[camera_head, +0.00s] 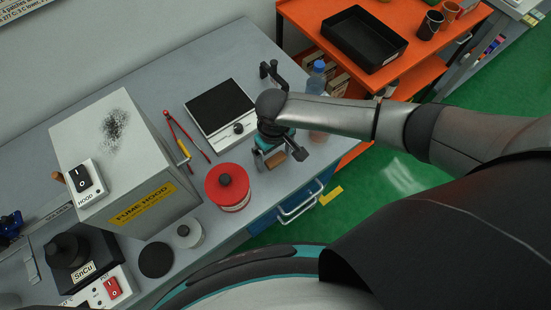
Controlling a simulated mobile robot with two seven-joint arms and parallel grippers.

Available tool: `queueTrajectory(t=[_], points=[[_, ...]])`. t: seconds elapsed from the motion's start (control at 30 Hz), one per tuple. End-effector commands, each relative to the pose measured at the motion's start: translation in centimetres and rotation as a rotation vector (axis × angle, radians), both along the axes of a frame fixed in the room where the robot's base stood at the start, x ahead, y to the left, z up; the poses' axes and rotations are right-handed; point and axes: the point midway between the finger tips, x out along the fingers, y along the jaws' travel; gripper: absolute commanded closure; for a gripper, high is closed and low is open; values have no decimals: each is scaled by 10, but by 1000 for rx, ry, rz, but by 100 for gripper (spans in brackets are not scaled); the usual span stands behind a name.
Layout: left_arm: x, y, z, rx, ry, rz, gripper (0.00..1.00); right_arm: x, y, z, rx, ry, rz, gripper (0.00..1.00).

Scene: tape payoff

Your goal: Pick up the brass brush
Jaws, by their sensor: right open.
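My right gripper (279,158) is over the front right part of the grey bench, its fingers apart and pointing down. A small brown block (276,160), which looks like the brass brush, shows between and just below the fingers. The gripper covers part of it, and I cannot tell whether the fingers touch it. No bristles can be made out. My left gripper is not in view.
A red round canister (228,187) stands close left of the gripper. A hot plate (222,110) and a red-handled tool (183,138) lie behind it. A clear bottle (318,80) is near the bench's right edge. The fume hood (125,165) fills the left.

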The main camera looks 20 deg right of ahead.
Motion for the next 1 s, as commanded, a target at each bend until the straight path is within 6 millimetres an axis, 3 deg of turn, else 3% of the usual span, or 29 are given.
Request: queueTrajectory(t=[0.13,0.83,1.0], points=[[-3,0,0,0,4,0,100,0,0,0,0,0,0,1],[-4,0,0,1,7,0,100,0,0,1,0,0,0,80],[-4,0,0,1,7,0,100,0,0,1,0,0,0,82]])
